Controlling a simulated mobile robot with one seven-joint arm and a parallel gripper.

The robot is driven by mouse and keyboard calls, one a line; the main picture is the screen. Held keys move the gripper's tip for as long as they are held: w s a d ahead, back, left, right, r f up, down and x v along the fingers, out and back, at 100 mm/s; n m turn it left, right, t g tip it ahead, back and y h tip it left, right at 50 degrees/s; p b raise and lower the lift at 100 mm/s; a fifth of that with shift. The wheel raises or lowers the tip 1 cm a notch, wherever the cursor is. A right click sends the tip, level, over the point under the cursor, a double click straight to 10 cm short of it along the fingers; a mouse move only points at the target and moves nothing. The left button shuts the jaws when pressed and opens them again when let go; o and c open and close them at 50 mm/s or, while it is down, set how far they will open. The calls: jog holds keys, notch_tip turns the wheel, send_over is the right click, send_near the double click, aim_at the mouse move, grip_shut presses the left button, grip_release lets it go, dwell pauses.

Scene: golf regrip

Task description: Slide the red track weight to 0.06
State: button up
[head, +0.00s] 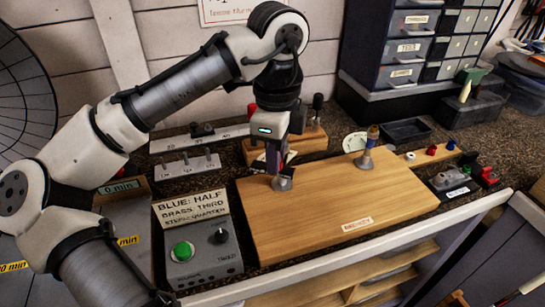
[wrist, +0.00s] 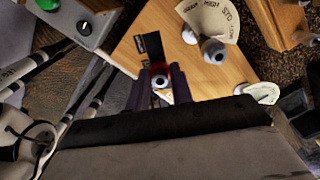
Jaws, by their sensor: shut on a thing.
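My gripper (head: 281,166) points down over the left part of the wooden board (head: 335,215). It is shut on a small round silver piece with red beside it (wrist: 160,80), seen between the fingers in the wrist view. In the head view a grey flared base (head: 282,184) shows just below the fingertips, on the board. Most of the held piece is hidden by the fingers. I cannot tell whether it is the red track weight. A separate small red piece (head: 430,150) sits on a wooden strip at the right. I see no readable 0.06 mark.
A post with a blue top (head: 369,140) stands on the board, right of my gripper. A grey box with a green button (head: 182,251) is at left. A fan-shaped dial (wrist: 210,18) is close to my fingers. The board's right front is clear.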

jog(key=shift+s+d+p, duration=0.2)
jog(key=shift+d+p, duration=0.05)
jog(key=shift+d, duration=0.35)
jog(key=shift+s+d+p, duration=0.15)
jog(key=shift+d+p, duration=0.1)
jog(key=shift+d, duration=0.3)
jog(key=o, duration=0.8)
jog(key=shift+r, duration=0.1)
notch_tip(320, 180, up, 14)
jog(key=shift+f, duration=0.2)
